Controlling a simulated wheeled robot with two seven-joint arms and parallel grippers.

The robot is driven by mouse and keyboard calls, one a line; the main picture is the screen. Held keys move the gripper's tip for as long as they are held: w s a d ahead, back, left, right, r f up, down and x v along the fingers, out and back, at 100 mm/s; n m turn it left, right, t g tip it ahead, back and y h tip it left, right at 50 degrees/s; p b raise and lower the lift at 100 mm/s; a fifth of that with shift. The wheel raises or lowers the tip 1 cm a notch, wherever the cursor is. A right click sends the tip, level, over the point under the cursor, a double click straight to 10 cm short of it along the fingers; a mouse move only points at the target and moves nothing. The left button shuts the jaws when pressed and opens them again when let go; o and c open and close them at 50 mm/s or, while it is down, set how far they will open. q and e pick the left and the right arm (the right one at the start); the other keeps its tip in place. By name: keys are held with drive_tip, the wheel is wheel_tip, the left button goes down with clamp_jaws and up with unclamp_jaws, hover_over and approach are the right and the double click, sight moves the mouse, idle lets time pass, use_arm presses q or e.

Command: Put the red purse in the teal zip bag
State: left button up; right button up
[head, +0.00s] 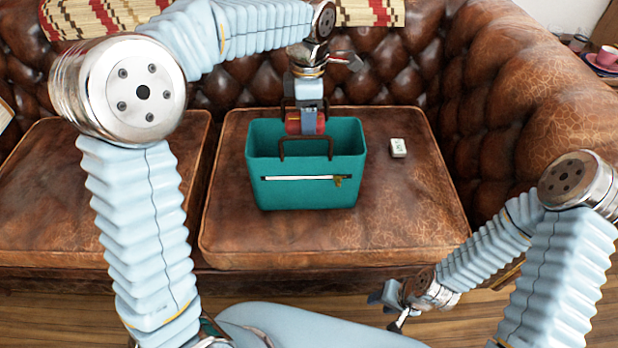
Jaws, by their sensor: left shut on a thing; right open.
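The teal zip bag (303,193) stands upright and open at the top on the right seat cushion, with dark handles and a zip on its front. My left gripper (308,124) points down over the back part of the bag's opening. It is shut on the red purse (293,123), which shows on both sides of the fingers at about the height of the bag's back rim. The purse's lower part is hidden, and I cannot tell how deep it sits. My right gripper (394,309) is open and empty, low in front of the sofa at the right.
A small white object (398,148) lies on the right cushion (410,215), right of the bag. The left cushion (50,190) is bare. The tufted leather back and right armrest (540,110) enclose the seat. A pink cup (607,57) stands at the far right.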

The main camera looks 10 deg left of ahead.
use_arm(q)
wheel_tip(320, 180, down, 21)
drive_tip(key=shift+r+b, duration=0.2)
drive_tip(key=shift+b, duration=0.25)
drive_tip(key=shift+f, duration=0.1)
drive_tip(key=o, duration=0.7)
drive_tip(key=shift+f, duration=0.1)
drive_tip(key=o, duration=0.5)
drive_tip(key=shift+c, duration=0.2)
